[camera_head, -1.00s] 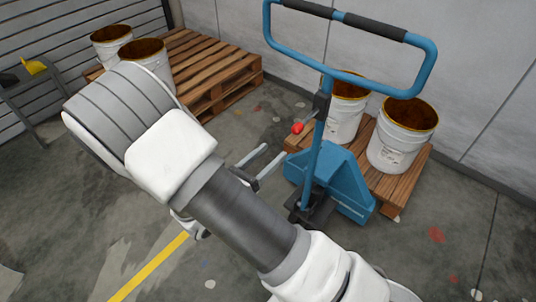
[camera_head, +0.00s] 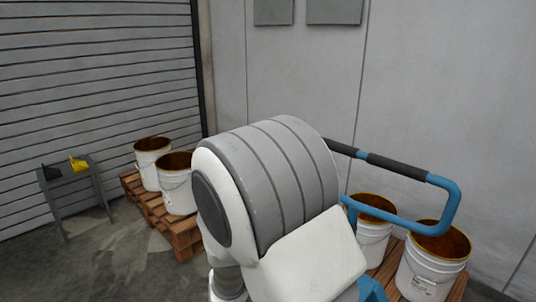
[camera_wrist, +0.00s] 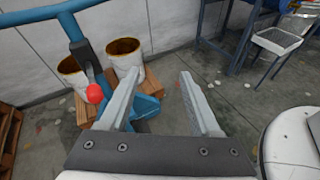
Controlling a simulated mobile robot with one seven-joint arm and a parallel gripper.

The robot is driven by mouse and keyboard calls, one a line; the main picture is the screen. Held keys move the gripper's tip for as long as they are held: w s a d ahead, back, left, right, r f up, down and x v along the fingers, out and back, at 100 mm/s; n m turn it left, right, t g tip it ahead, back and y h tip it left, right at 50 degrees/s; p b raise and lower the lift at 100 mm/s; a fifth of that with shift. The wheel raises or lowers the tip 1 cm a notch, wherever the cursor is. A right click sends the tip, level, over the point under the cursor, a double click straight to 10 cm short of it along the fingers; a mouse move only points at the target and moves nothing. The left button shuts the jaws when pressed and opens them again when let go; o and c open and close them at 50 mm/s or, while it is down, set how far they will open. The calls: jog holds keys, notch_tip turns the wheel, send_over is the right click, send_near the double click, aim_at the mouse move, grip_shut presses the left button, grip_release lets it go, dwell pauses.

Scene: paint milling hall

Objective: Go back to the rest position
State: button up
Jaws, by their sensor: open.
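My gripper (camera_wrist: 157,98) shows in the wrist view with its two fingers spread apart and nothing between them. It is out of sight in the head view, where my own arm fills the middle. A blue pallet jack stands close by; its handle (camera_head: 445,205) shows at the right in the head view. In the wrist view its blue post (camera_wrist: 72,28) and a red knob (camera_wrist: 95,93) are left of my fingers.
White buckets (camera_head: 425,268) stand on a pallet at the right. More buckets (camera_head: 152,165) stand on another wooden pallet (camera_head: 183,238) at the left. A small grey stand (camera_head: 75,190) holds a yellow item. A roller shutter (camera_head: 90,80) and grey wall (camera_head: 430,90) close off the back.

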jog(key=s+d+r+m+g+y+p, duration=0.2)
jog(key=s+d+r+m+g+y, duration=0.25)
jog(key=s+r+m+y, duration=0.45)
jog(key=s+a+r+m+t+y+p, duration=0.3)
jog(key=a+r+m+t+y, duration=0.1)
jog(key=r+m, duration=0.6)
jog(key=shift+s+r+m+t+y, duration=0.4)
jog(key=shift+r+t, duration=0.15)
jog(key=shift+t, duration=0.2)
jog(key=shift+a, duration=0.1)
jog(key=shift+a, duration=0.2)
